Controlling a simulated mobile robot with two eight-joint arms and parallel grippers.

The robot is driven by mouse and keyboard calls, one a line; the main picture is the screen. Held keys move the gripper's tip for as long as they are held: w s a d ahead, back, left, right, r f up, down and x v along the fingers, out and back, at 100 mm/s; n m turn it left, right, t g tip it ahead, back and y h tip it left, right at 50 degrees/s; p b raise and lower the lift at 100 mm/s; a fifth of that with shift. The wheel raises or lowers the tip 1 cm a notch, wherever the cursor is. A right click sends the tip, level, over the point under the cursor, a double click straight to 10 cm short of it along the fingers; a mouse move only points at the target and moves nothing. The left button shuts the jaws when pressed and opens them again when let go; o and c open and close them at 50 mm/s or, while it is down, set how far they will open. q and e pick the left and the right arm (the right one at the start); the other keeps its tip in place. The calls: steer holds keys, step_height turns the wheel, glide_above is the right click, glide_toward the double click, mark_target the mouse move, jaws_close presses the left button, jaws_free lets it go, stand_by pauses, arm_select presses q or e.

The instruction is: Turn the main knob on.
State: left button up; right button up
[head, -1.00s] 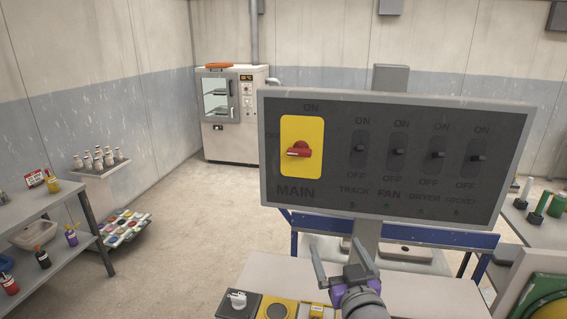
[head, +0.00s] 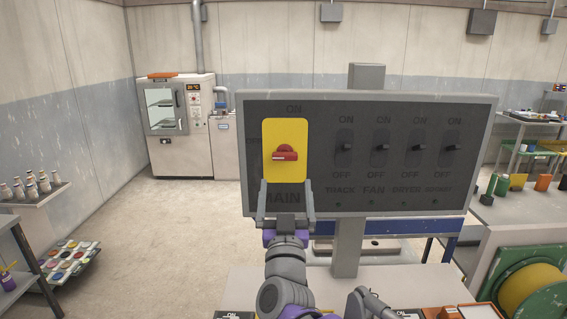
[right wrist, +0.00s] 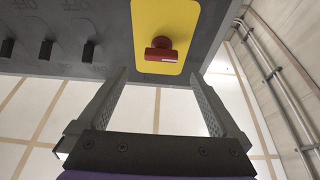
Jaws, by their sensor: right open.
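The main knob (head: 285,155) is a red rotary handle on a yellow plate (head: 299,127), at the left of the grey switch panel (head: 322,200). Its handle lies about level, with ON printed above the plate and an OFF label partly visible at its left. My right gripper (head: 285,184) is open and empty, its two fingers pointing at the panel just below the knob in the head view. In the right wrist view the red knob (right wrist: 162,50) shows just beyond the gap between the fingertips, not gripped. My left gripper is not in view.
Track, fan and other toggle switches (head: 348,146) line the panel's right part. A bench with low controls lies under it. A kiln (head: 165,125) stands at the back left, a bottle shelf (head: 40,197) at the left. A yellow reel (head: 535,288) is at the lower right.

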mark_target(283, 159)
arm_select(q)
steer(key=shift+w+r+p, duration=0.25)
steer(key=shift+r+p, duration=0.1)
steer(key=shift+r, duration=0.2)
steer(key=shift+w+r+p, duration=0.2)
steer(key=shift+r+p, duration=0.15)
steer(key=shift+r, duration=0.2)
arm_select(e)
steer(key=x, duration=0.8)
steer(key=shift+w+a, duration=0.1)
steer(key=shift+w, duration=0.05)
steer(key=shift+c, duration=0.2)
steer(key=c, duration=1.3)
steer(key=shift+o, duration=0.2)
